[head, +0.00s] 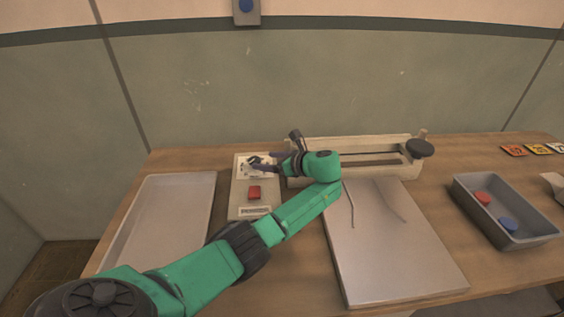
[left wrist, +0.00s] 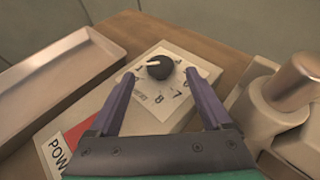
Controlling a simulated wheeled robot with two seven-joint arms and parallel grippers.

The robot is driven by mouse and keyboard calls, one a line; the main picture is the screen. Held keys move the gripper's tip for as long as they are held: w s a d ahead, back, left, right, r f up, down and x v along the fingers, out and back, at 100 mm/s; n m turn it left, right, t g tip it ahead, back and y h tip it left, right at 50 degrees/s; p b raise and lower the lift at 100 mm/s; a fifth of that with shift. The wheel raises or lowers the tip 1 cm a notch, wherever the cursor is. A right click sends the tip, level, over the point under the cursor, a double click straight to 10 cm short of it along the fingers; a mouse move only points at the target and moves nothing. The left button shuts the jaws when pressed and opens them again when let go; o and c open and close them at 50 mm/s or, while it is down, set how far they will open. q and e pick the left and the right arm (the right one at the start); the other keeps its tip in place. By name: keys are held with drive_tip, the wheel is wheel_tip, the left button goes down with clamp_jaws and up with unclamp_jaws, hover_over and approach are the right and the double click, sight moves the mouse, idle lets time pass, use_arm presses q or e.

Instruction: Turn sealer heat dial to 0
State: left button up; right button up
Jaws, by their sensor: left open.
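The heat dial is a black round knob with a white pointer mark (left wrist: 163,69), on a white numbered plate (left wrist: 172,100) in the left wrist view. The pointer mark lies toward the picture's left; the number it meets is not readable. Digits such as 7 and 8 show on the near side. My left gripper (left wrist: 158,76) is open, its two purple fingers on either side of the dial and short of it or beside it; contact cannot be told. In the head view the left gripper (head: 264,162) is over the control box (head: 239,198) and partly covers the dial. My right gripper is not in view.
A red button (head: 254,192) sits on the box. The sealer bar (head: 385,150) stands right of it, with a flat metal plate (head: 395,265) in front. An empty tray (head: 150,230) lies left. A grey bin (head: 518,236) with red and blue discs stands right.

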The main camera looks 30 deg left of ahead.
use_arm(q)
drive_tip(key=b+v, duration=0.1)
drive_tip(key=v, duration=0.8)
drive_tip(key=shift+d, duration=0.15)
drive_tip(key=shift+s, duration=0.1)
